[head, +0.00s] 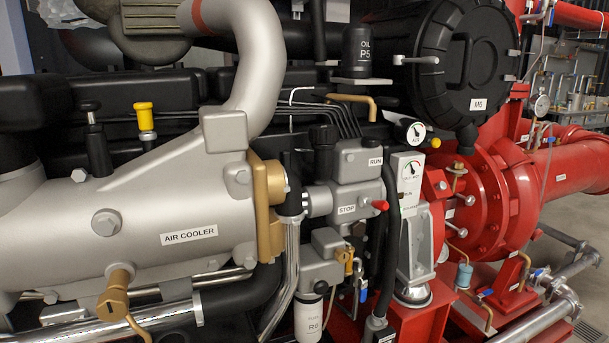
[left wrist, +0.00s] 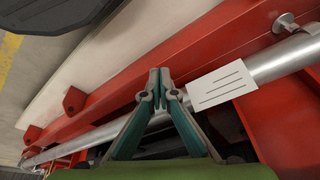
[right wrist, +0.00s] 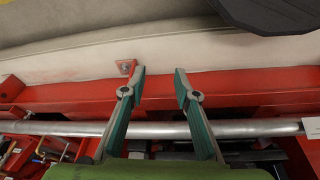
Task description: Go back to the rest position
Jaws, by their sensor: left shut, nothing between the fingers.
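My left gripper (left wrist: 159,88) shows in the left wrist view with its two fingertips together and nothing between them. It is above a red frame beam (left wrist: 120,88) and a silver pipe (left wrist: 265,62). My right gripper (right wrist: 159,80) shows in the right wrist view with its fingers spread apart and empty. It is over a red beam (right wrist: 230,86) and a silver pipe (right wrist: 170,130). Neither gripper shows in the head view. The fire pump engine with its grey air cooler (head: 120,215) fills the left and middle of the head view.
A red pump housing (head: 490,210) and red pipe (head: 580,165) stand at the right. A STOP/RUN block (head: 355,185) and gauge panel (head: 410,180) are in the middle. A white tag (left wrist: 221,85) hangs by the pipe.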

